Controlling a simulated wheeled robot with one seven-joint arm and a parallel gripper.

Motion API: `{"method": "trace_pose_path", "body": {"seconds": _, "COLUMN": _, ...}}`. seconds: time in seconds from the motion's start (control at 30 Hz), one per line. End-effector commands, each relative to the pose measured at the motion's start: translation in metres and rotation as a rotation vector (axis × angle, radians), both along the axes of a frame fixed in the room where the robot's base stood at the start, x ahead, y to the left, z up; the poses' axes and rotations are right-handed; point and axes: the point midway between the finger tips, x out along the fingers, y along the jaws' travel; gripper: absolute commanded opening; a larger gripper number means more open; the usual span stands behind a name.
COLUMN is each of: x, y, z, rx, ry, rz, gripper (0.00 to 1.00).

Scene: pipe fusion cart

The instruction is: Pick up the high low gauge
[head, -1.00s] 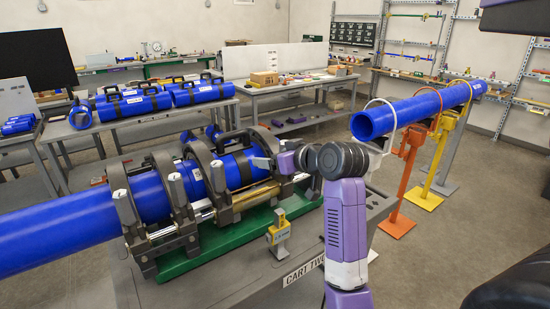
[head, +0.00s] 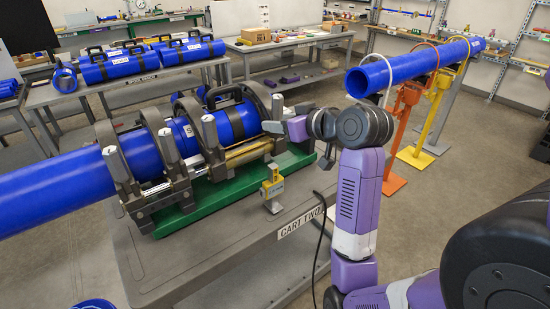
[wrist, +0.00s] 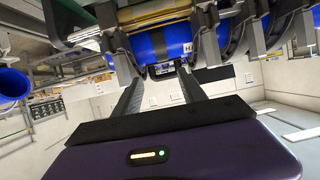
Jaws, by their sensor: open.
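A small yellow and grey tool (head: 272,188) stands upright on the cart top, in front of the green base of the pipe clamp machine. It may be the high low gauge, but its label is too small to read. My gripper (head: 272,125) is at the right end of the machine, beside the blue pipe and its clamps. It is above and behind the yellow tool and apart from it. In the wrist view my gripper (wrist: 164,72) has its two dark fingers apart, with nothing clearly between them. The blue pipe (wrist: 152,48) with a partly hidden label lies beyond the fingertips.
The cart (head: 150,265) has bare grey top at its front left. The clamp machine (head: 200,203) holds the long blue pipe. Another blue pipe (head: 418,66) rests on orange and yellow stands at right. A table (head: 90,92) with blue pipe pieces stands behind.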

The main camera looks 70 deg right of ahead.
Motion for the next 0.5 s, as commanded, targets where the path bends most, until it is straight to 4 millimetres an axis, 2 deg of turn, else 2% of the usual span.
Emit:
{"method": "trace_pose_path", "body": {"seconds": 0.03, "x": 0.004, "y": 0.003, "z": -0.031, "rx": 0.017, "ry": 0.006, "rz": 0.008, "gripper": 0.49}}
{"method": "trace_pose_path", "body": {"seconds": 0.1, "x": 0.007, "y": 0.004, "z": -0.064, "rx": 0.021, "ry": 0.003, "rz": 0.012, "gripper": 0.49}}
{"method": "trace_pose_path", "body": {"seconds": 0.23, "x": 0.004, "y": 0.006, "z": -0.118, "rx": 0.015, "ry": 0.005, "rz": 0.007, "gripper": 0.49}}
{"method": "trace_pose_path", "body": {"seconds": 0.33, "x": -0.001, "y": 0.007, "z": -0.147, "rx": 0.005, "ry": 0.01, "rz": -0.002, "gripper": 0.49}}
{"method": "trace_pose_path", "body": {"seconds": 0.5, "x": -0.004, "y": 0.005, "z": -0.166, "rx": -0.006, "ry": 0.013, "rz": -0.009, "gripper": 0.49}}
